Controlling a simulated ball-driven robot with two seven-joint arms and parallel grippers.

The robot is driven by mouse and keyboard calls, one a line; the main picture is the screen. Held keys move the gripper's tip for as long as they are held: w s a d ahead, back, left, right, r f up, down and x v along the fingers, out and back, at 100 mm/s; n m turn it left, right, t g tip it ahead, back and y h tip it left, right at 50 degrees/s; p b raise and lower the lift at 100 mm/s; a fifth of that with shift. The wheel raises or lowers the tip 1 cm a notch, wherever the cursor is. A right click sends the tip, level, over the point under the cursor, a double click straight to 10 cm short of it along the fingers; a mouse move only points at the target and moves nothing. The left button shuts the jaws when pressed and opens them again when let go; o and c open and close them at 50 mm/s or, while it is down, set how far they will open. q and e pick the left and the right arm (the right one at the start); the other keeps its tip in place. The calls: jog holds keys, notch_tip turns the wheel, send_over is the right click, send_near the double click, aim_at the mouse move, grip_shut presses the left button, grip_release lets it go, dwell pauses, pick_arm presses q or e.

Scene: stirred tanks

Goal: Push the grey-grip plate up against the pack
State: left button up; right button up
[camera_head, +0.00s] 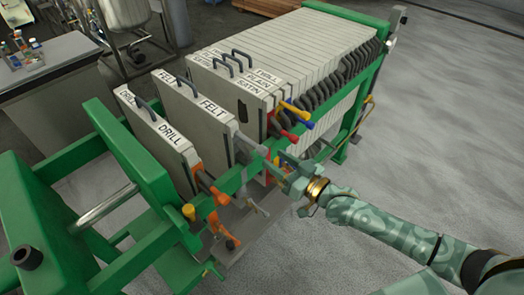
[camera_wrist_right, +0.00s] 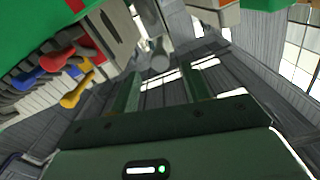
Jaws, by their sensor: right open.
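The plate labelled FELT (camera_head: 205,130) hangs in the green frame, with a grey grip (camera_head: 250,144) at its right side. The pack (camera_head: 300,52) of pale plates stands behind it, with a gap between them. My right gripper (camera_head: 284,170) is open, just outside the green side rail near the grey grip. In the right wrist view, a grey rounded end (camera_wrist_right: 158,56), probably that grip, shows beyond my fingers (camera_wrist_right: 160,92). I see no contact, though the exact distance is unclear. My left gripper is out of view.
A plate labelled DRILL (camera_head: 160,140) stands apart in front, with an orange grip (camera_head: 219,193). Yellow, blue and red grips (camera_head: 296,110) stick out from the pack's front plates. The green side rail (camera_head: 235,180) runs alongside. The floor (camera_head: 440,110) to the right is clear.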

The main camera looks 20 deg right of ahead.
aim_at(267, 152)
jog(key=x, duration=0.6)
jog(key=shift+b, duration=0.35)
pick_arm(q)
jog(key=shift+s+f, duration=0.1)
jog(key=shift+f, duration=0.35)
